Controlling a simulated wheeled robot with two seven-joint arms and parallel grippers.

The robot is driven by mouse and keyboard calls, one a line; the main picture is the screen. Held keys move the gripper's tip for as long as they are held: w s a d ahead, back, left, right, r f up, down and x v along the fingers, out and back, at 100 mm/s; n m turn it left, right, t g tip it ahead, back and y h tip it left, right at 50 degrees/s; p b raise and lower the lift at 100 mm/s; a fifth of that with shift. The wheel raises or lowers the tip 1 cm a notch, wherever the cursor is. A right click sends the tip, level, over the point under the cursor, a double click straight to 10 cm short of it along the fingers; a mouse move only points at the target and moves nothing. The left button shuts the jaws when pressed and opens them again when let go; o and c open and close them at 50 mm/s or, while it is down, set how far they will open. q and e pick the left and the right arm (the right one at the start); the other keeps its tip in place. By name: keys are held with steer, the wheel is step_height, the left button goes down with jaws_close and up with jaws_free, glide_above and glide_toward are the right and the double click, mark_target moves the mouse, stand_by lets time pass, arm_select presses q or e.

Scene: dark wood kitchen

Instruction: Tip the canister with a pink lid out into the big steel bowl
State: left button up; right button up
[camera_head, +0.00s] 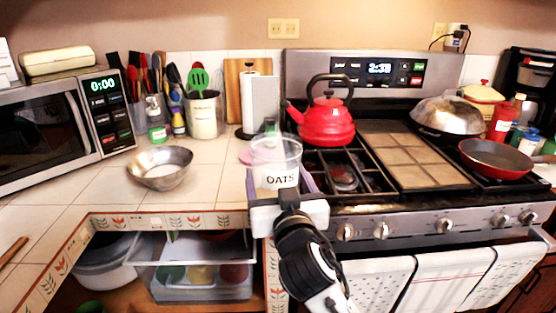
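A clear canister labelled OATS (276,160) is upright at the right end of the counter, beside the stove; no lid is on its top. My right gripper (282,186) comes from below with one finger on each side of the canister and appears closed on it. The gripper hides the canister's base, so I cannot tell whether it touches the counter. A pink lid-like piece (246,157) shows behind the canister's left side. The big steel bowl (160,168) stands on the counter to the left, with its inside showing. My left gripper is not in view.
A red kettle (325,122) stands on the stove just right of the canister. A paper towel roll (260,103) and a utensil crock (204,115) are behind. Counter tiles between bowl and canister are clear. An open drawer (200,275) juts out below.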

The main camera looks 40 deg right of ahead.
steer(key=s+a+f+n+y, duration=0.2)
steer(key=s+a+f+y, duration=0.1)
steer(key=s+a+f, duration=0.2)
steer(key=s+a+f+n+t+y, duration=0.1)
steer(key=s+a+f+n+y, duration=0.2)
steer(key=s, duration=0.7)
steer(key=a+f+y, duration=0.1)
steer(key=a+f, duration=0.1)
steer(key=a, duration=0.1)
steer(key=shift+s+a+t+y, duration=0.3)
steer(key=shift+a, duration=0.1)
